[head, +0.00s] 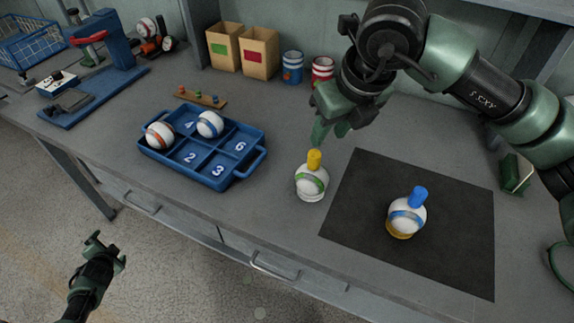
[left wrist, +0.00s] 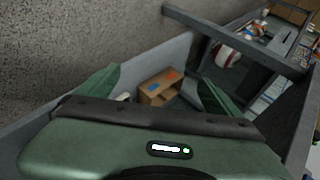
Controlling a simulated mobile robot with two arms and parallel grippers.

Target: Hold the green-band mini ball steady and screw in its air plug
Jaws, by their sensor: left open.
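The green-band mini ball (head: 311,183) stands on the bench just left of the black mat. A yellow plug (head: 314,160) sticks up from its top; how deep it sits is unclear. My right gripper (head: 329,138) hangs just above and behind the yellow plug, fingers pointing down, apart from it. Its finger gap is not clear. My left gripper (head: 110,250) is low at the left, in front of the bench, open and empty. In the left wrist view its fingers (left wrist: 160,82) are spread, with no ball between them.
A blue-band ball (head: 406,221) with a blue plug (head: 418,197) stands on the black mat (head: 460,250). A blue numbered tray (head: 203,184) holds two balls. A blue press (head: 105,50), boxes (head: 258,53) and cans (head: 292,68) stand behind. The bench's front edge lies between my left gripper and the balls.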

